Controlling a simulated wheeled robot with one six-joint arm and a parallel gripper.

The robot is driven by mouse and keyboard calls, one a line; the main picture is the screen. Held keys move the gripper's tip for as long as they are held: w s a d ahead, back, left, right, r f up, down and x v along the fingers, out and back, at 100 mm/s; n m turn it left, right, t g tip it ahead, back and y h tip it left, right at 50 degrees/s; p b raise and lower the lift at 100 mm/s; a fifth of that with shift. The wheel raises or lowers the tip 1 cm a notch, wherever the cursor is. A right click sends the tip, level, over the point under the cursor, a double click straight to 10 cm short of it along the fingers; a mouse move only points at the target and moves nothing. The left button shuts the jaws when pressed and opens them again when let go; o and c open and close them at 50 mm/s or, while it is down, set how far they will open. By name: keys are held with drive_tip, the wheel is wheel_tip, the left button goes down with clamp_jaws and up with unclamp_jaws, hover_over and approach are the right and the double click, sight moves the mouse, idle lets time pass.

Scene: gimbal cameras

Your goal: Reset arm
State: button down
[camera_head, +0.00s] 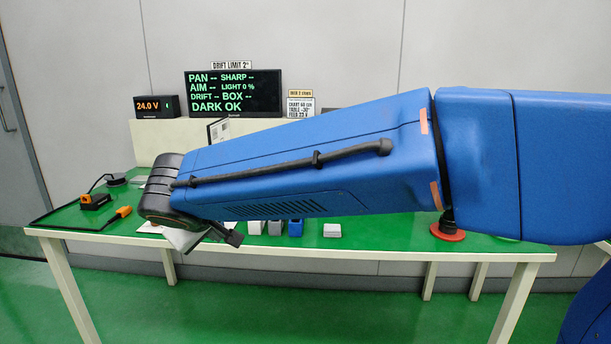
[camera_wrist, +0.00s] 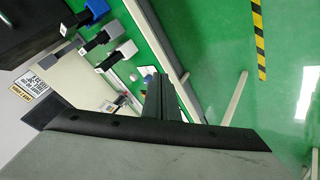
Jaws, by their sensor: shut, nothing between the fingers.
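My blue arm stretches across the head view from the right, above the green table (camera_head: 390,238). At its left end is the black wrist, with my small dark gripper (camera_head: 233,238) pointing down and right near the table's front edge. In the wrist view my gripper (camera_wrist: 160,84) shows as two dark fingers close together, with nothing between them. The arm hides much of the middle of the table.
A black monitor (camera_head: 232,93) with green text and a 24.0 V display (camera_head: 155,107) stand at the back. An orange-and-black device (camera_head: 95,201) and an orange-handled tool (camera_head: 119,216) lie at left. A blue block (camera_head: 295,228) and a red disc (camera_head: 447,233) are near the front.

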drive_tip(key=s+d+f+m+g+h, duration=0.1)
drive_tip(key=d+m, duration=0.1)
drive_tip(key=d, duration=1.4)
drive_tip(key=s+d+f+m+g+h, duration=0.1)
drive_tip(key=d+f+m+g, duration=0.15)
drive_tip(key=d, duration=1.25)
drive_tip(key=s+d+f+m, duration=0.2)
drive_tip(key=s+d+f, duration=0.2)
drive_tip(key=s+d, duration=0.4)
drive_tip(key=s+d+f+m+y, duration=0.1)
drive_tip(key=s+d+f+m, duration=0.2)
drive_tip(key=s+d, duration=0.6)
drive_tip(key=shift+s+d+f+m+g, duration=0.3)
drive_tip(key=shift+s+f, duration=0.35)
drive_tip(key=shift+f, duration=0.55)
drive_tip(key=shift+a, duration=0.1)
idle(1.9)
